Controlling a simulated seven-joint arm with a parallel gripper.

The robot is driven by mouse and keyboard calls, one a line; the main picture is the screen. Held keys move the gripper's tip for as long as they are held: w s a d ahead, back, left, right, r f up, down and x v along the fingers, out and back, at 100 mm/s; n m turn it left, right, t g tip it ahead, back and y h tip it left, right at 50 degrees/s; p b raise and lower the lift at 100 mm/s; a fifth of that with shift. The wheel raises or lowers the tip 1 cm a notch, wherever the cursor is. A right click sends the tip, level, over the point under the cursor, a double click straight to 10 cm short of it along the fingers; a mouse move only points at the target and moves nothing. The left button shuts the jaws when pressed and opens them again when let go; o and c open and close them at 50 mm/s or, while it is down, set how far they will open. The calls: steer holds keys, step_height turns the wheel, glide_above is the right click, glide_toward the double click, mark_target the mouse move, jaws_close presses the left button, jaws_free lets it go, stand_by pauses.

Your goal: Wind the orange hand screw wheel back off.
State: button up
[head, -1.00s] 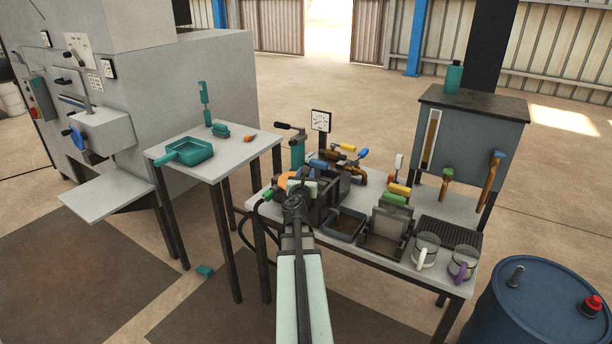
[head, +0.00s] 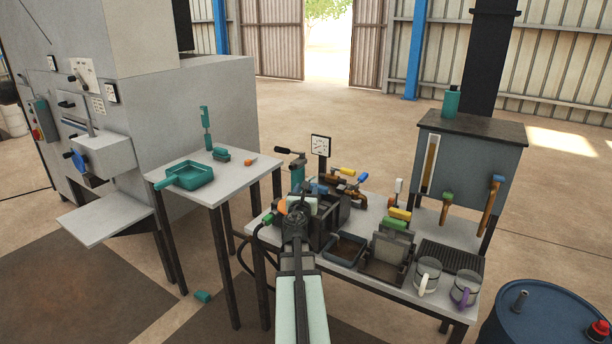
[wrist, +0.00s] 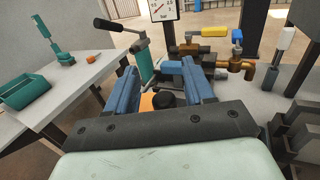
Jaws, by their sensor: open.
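The orange hand screw wheel (wrist: 151,102) shows in the wrist view low between my two blue fingers, with a black round part beside it. My mount and fingers hide much of it. In the head view a small orange patch of the wheel (head: 282,208) shows at the left of my gripper (head: 300,208). In the wrist view my gripper (wrist: 161,68) is open, with one finger on each side of the wheel. I cannot tell whether either finger touches it.
A teal pump with a black lever (head: 297,165), a dial gauge (head: 320,146) and brass valves (head: 345,188) stand close behind. A dark tray (head: 345,248) and two clear mugs (head: 427,274) are to the right. A side table (head: 228,177) holds a teal tray.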

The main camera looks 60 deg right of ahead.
steer(key=shift+r, duration=3.4)
